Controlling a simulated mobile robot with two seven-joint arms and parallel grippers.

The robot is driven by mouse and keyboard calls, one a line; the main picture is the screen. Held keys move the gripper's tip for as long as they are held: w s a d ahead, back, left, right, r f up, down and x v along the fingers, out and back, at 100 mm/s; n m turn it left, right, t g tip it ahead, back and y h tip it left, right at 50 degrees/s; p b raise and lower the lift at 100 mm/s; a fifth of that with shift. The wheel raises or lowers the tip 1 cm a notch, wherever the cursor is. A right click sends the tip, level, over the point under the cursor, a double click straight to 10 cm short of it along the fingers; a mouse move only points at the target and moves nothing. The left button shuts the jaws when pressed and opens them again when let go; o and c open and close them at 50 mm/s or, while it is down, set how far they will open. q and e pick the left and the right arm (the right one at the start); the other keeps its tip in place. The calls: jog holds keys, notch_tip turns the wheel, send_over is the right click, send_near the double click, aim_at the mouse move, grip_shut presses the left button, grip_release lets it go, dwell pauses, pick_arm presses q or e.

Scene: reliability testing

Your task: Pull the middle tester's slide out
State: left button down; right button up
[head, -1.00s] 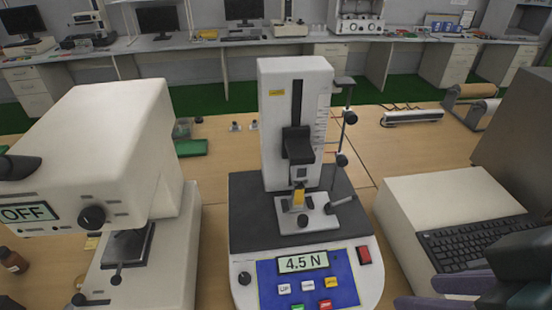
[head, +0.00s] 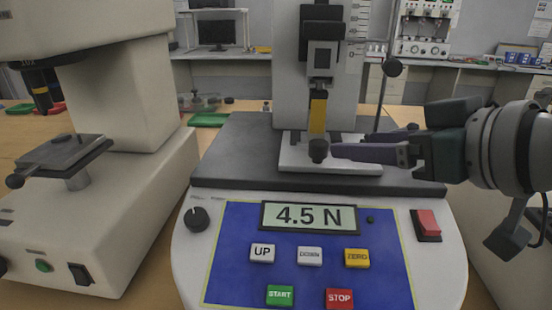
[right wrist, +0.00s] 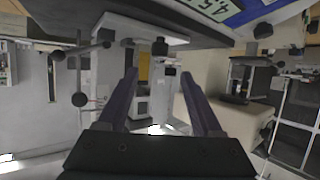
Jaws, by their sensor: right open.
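The middle tester (head: 230,160) is a grey-white machine with a dark base deck and a display reading 4.5 N. Its slide (head: 350,169) is a pale plate on the deck, under the column, with a dark knob (head: 318,151) at its front. A yellow piece (head: 318,112) stands upright above the slide. My right gripper (head: 350,143) reaches in from the right, open, with its near fingertip close beside the knob. In the right wrist view the knob (right wrist: 160,47) shows between and beyond the open fingertips (right wrist: 159,75). Contact cannot be told. My left gripper is not in view.
A control panel (head: 225,275) with several buttons and a red switch (head: 427,223) is in front of the slide. Another tester with a small stage (head: 65,152) stands at left. A thin rod with a black ball (head: 392,67) rises behind my right gripper.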

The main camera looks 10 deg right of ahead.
aim_at(322, 144)
pick_arm(q)
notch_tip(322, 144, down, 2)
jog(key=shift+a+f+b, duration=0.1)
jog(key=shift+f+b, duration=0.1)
jog(key=shift+b, duration=0.7)
pick_arm(e)
jog(key=x, duration=1)
jog(key=shift+w+f, duration=0.15)
jog(key=shift+f, duration=0.05)
jog(key=shift+c, duration=0.2)
jog(key=c, duration=0.3)
grip_shut()
